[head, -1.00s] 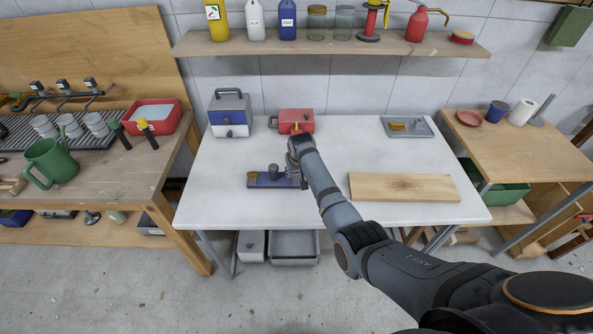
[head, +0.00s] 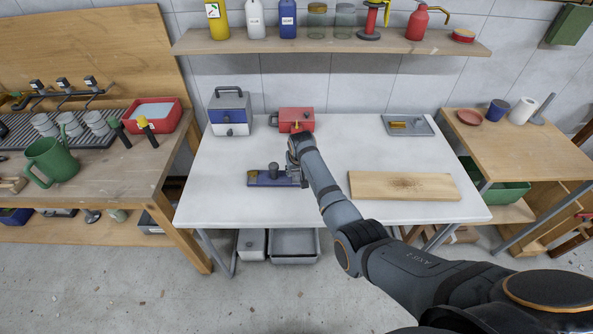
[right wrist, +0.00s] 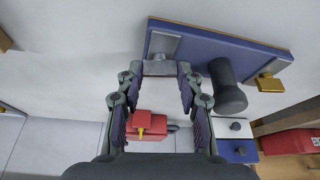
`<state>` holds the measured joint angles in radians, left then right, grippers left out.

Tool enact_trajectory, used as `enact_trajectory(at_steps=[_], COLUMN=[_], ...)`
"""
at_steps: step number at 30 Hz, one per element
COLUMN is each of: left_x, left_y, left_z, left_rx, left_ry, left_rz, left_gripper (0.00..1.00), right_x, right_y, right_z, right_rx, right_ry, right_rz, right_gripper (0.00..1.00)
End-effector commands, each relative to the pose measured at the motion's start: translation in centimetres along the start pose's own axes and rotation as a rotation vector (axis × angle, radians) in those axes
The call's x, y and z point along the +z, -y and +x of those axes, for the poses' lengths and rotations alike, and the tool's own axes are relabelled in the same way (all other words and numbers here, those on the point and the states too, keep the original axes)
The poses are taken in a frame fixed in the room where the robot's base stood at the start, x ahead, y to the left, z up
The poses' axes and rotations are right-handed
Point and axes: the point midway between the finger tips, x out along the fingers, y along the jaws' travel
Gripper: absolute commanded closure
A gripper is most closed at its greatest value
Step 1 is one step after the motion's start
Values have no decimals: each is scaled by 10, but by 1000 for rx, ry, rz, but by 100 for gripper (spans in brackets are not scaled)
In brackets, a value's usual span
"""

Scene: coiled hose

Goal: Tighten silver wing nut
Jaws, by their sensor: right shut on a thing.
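A blue base plate (head: 264,184) lies on the white table; it also shows in the right wrist view (right wrist: 205,47). It carries a brass-coloured piece (right wrist: 269,82) at one end and a dark grey upright knob (right wrist: 228,90) near the middle. A silver wing nut (right wrist: 160,68) sits at the other end, by a silver block, its shape mostly hidden between my fingertips. My right gripper (right wrist: 160,72) is shut on it, with a finger on each side. In the head view my right gripper (head: 297,173) hides this end. My left gripper is in neither view.
A red box (head: 291,119) and a blue-and-white toolbox (head: 230,113) stand at the back of the table. A wooden board (head: 403,187) lies to the right of my arm, and a grey tray (head: 426,131) at the back right. The table's front left is clear.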

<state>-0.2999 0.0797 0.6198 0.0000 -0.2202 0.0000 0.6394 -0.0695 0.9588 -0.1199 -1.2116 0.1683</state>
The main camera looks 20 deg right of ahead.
Motion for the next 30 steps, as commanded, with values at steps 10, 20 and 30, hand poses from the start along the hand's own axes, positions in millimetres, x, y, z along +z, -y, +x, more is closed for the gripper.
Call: enact_trajectory(at_steps=[10, 20, 30], left_x=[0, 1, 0], left_y=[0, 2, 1], left_z=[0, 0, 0], left_rx=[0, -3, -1], left_ry=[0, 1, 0], left_rz=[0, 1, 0], left_gripper=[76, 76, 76], right_x=[0, 0, 0], right_y=[0, 0, 0], right_z=[0, -3, -66], right_rx=[0, 0, -2], right_ry=[0, -1, -4], right_rz=[0, 0, 0], right_gripper=[40, 40, 40])
